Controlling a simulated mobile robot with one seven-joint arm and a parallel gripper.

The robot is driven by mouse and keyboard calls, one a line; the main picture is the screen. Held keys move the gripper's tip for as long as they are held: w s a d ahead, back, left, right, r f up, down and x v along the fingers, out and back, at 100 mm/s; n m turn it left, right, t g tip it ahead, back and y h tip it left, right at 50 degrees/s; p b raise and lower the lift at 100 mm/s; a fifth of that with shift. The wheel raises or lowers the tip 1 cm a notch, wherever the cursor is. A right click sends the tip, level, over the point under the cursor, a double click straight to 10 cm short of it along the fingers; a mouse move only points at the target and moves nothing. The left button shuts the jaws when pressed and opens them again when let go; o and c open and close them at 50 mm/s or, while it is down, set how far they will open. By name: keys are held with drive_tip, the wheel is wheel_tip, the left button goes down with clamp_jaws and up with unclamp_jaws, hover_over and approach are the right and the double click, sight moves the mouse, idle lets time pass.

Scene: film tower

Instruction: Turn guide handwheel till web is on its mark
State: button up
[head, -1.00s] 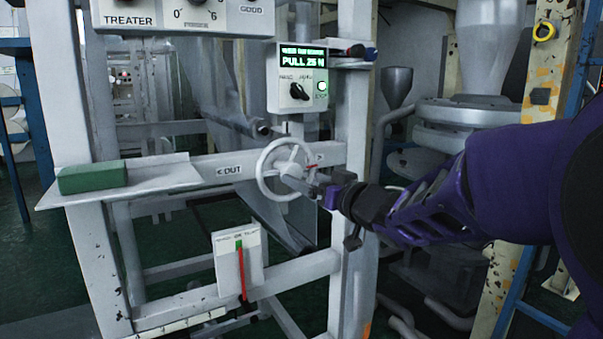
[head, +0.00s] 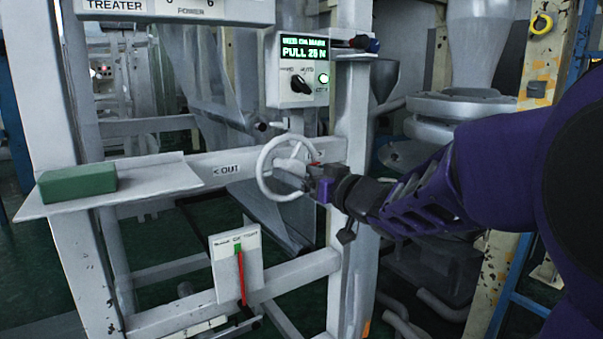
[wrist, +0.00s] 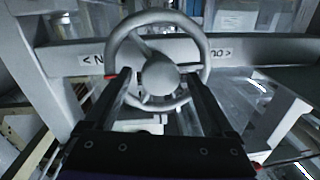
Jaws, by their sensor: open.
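The grey guide handwheel (head: 262,172) stands on the white crossbar beside an "OUT" label (head: 228,170). My gripper (head: 303,178) is in front of its right side. In the wrist view, the open fingers (wrist: 157,76) straddle the hub (wrist: 160,77), inside the rim's outline; contact cannot be told. A white gauge plate (head: 222,269) below has a green patch (head: 238,248) and a red pointer (head: 242,282), whose upper end meets the green patch. The control box display (head: 304,48) seems to read "WEB ON MARK", "PULL 25 N". A green lamp (head: 324,79) is lit. The translucent web (head: 270,215) hangs behind.
A green block (head: 78,183) lies on a white shelf (head: 150,190) at left. White frame posts (head: 349,120) stand close to my arm. A hopper machine (head: 460,105) stands behind at right. My purple arm covers much of the right side.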

clamp_jaws()
idle(0.4)
drive_tip(key=shift+r+p, duration=0.1)
drive_tip(key=shift+p, duration=0.35)
drive_tip(key=shift+m, duration=0.4)
unclamp_jaws()
